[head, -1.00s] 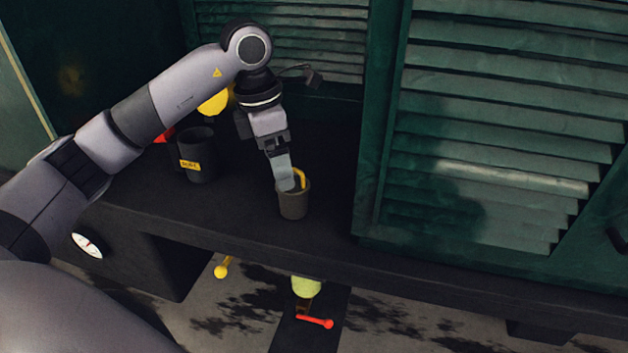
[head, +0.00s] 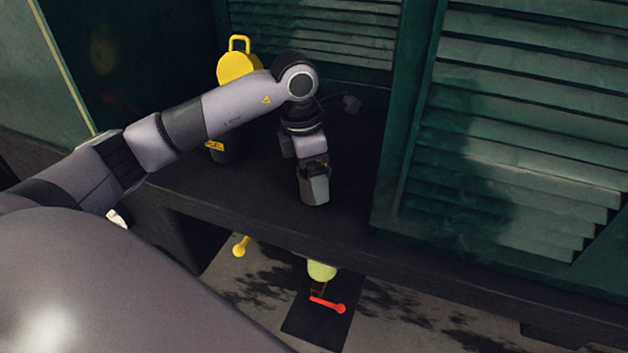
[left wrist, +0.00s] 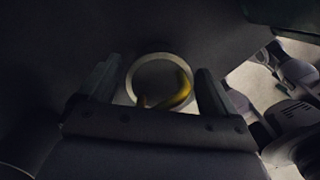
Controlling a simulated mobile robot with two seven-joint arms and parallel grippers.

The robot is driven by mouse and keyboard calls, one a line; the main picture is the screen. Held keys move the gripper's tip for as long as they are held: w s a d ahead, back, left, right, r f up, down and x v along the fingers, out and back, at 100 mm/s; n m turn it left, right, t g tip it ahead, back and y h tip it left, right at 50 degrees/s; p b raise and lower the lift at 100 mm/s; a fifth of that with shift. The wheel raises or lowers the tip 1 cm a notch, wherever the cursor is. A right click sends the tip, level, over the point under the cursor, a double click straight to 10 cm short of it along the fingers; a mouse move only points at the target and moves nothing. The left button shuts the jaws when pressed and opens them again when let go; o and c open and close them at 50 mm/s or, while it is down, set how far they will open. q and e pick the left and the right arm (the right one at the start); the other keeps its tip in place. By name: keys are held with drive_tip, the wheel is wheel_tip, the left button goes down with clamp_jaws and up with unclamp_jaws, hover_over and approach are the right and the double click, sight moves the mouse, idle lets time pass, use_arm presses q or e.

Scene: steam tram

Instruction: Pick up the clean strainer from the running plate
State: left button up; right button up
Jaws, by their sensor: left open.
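The strainer (left wrist: 158,73) is a small round cup with a pale rim and a yellow curved handle inside it, seen from above in the left wrist view. It stands between the two fingers of my open left gripper (left wrist: 157,88), with a finger on either side; I cannot tell whether they touch it. My right gripper is not in view.
A dark pot (head: 224,155) with a yellow label stands left of the gripper, partly behind my arm. A yellow handled object (head: 238,66) is behind it. A green louvred wall (head: 500,150) rises at the right. Yellow (head: 241,246) and red (head: 327,304) levers are below the plate.

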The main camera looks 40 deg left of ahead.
use_arm(q)
drive_tip(key=c, duration=1)
drive_tip(key=shift+r, duration=0.15)
wheel_tip(320, 180, up, 12)
drive_tip(key=shift+f+b, duration=0.1)
drive_tip(key=shift+b, duration=0.2)
drive_tip(key=shift+r+p, duration=0.8)
drive_tip(key=shift+r, duration=3.2)
